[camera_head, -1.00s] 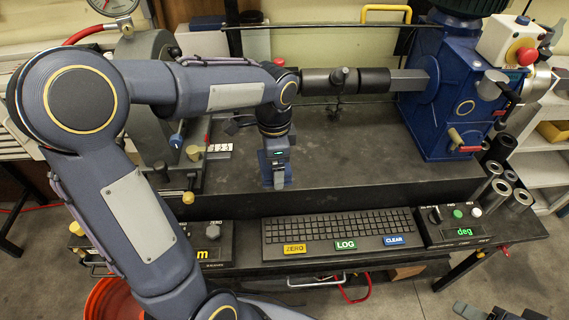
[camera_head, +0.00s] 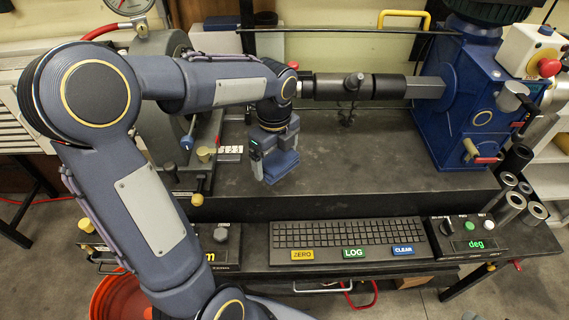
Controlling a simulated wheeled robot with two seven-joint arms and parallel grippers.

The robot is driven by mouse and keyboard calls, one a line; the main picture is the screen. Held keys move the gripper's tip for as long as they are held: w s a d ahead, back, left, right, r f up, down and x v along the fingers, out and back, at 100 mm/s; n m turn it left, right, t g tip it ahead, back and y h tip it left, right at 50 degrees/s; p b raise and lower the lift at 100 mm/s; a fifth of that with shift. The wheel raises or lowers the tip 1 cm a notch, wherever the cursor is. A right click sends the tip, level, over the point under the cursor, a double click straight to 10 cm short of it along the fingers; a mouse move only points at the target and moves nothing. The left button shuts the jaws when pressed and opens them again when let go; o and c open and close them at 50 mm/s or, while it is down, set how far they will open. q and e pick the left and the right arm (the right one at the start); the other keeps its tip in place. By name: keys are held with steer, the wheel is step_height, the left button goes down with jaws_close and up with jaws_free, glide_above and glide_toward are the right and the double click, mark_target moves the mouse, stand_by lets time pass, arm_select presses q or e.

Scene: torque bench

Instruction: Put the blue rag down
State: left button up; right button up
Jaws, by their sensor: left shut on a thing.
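My left gripper (camera_head: 281,178) points down over the dark bench top, below the grey horizontal shaft. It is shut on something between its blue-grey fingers.
The bench top (camera_head: 400,180) is clear right of the gripper. A blue machine (camera_head: 440,115) stands at the right, joined to the shaft (camera_head: 345,87). A keyboard (camera_head: 345,234) and a display box (camera_head: 470,240) line the front. Several metal sockets (camera_head: 515,200) stand at the right.

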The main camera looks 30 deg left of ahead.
mark_target(284, 159)
arm_select(q)
steer(key=w+f, duration=0.4)
steer(key=f, duration=0.1)
steer(key=shift+w+a+f+p, duration=0.25)
steer(key=shift+w+p, duration=0.05)
steer(key=shift+p, duration=0.05)
steer(key=shift+w+f, duration=0.15)
steer(key=shift+f, duration=1.6)
steer(key=shift+f, duration=0.2)
steer(key=o, duration=0.6)
steer(key=shift+r, duration=0.1)
